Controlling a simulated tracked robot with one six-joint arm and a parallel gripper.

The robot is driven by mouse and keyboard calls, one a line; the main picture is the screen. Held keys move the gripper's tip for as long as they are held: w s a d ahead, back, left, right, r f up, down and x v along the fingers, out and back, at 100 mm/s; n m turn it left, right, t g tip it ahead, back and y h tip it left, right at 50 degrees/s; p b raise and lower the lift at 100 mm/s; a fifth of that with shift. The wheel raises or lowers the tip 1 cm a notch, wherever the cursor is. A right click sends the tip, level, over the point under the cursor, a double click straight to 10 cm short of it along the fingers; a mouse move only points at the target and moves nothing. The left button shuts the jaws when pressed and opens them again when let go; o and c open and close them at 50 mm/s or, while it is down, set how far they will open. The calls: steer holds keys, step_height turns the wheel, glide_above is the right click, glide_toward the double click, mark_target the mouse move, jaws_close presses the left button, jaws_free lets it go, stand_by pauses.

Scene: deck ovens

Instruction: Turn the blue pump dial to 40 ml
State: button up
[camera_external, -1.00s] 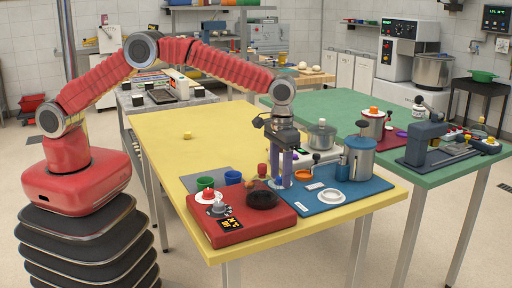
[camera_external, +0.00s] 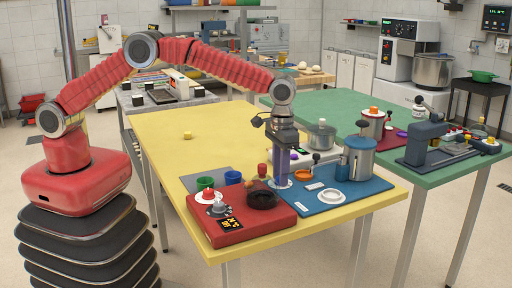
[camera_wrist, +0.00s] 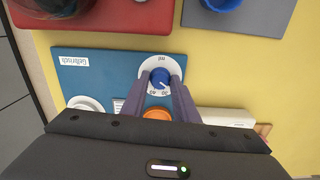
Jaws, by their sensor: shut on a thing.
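The blue pump dial (camera_wrist: 160,77) sits on a round white scale plate (camera_wrist: 152,63) in the wrist view. The scale is marked ml with small numbers, too small to read surely. In the external view my gripper (camera_external: 281,184) stands upright at the left edge of the blue board (camera_external: 325,207) and hides the dial.
A red unit (camera_external: 235,232) with a black bowl (camera_external: 262,199) stands close left of my gripper. A metal pot (camera_external: 357,163) stands to the right. The yellow table's far left is mostly clear.

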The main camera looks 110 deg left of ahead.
steer(key=m, duration=1.5)
steer(key=shift+w+r, duration=0.1)
stand_by(0.4)
steer(key=o, duration=1)
steer(key=shift+o, duration=0.2)
step_height(320, 180, up, 14)
steer(key=shift+f, duration=0.2)
